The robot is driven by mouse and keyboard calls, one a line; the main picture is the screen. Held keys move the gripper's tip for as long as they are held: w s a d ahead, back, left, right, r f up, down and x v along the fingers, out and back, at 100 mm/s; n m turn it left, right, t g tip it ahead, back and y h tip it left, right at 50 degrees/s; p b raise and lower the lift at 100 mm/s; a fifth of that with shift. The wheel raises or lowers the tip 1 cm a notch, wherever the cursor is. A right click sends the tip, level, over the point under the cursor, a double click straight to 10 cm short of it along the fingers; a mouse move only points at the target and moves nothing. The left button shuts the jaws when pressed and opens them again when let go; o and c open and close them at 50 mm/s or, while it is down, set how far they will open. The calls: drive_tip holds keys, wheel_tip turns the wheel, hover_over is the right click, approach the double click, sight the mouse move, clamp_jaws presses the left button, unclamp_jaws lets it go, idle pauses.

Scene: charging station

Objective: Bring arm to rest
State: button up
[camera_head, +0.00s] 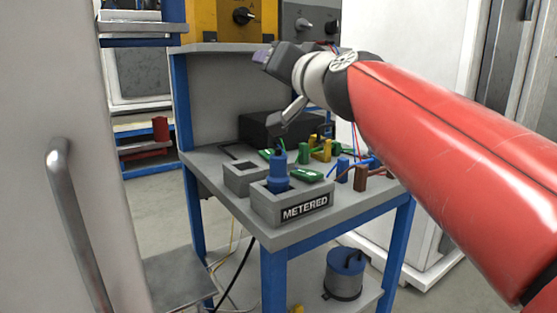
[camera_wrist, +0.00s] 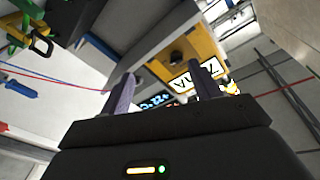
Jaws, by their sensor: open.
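My red arm (camera_head: 450,165) reaches in from the right in the head view. My gripper (camera_head: 265,55) is raised above the grey bench (camera_head: 230,163) and points left. In the wrist view my gripper (camera_wrist: 163,84) has its two fingers spread apart with nothing between them. Beyond the fingers is a yellow unit (camera_wrist: 185,55) with a lit display. In the head view a blue cylindrical thing (camera_head: 278,172) stands upright in the grey holder labelled METERED (camera_head: 300,208), well below my gripper and apart from it.
An empty-looking grey holder (camera_head: 243,179) sits beside the metered one. Several green, yellow, blue and brown pieces lie on the bench near a black box (camera_head: 258,128). A white door with a handle (camera_head: 75,220) fills the left.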

drive_tip(key=s+d+f+g+h, duration=0.2)
drive_tip(key=s+d+f, duration=0.3)
drive_tip(key=f, duration=0.8)
drive_tip(key=s+d+f+g+h, duration=0.3)
drive_tip(key=s+d+f+g, duration=0.2)
drive_tip(key=s+f, duration=0.6)
drive_tip(key=s+d+f+n+g+h, duration=0.1)
drive_tip(key=s+d+f+g, duration=0.3)
drive_tip(key=f, duration=1.2)
drive_tip(key=s+d+h, duration=0.1)
drive_tip(key=s, duration=0.3)
drive_tip(key=shift+s+h, duration=0.3)
drive_tip(key=shift+s, duration=0.1)
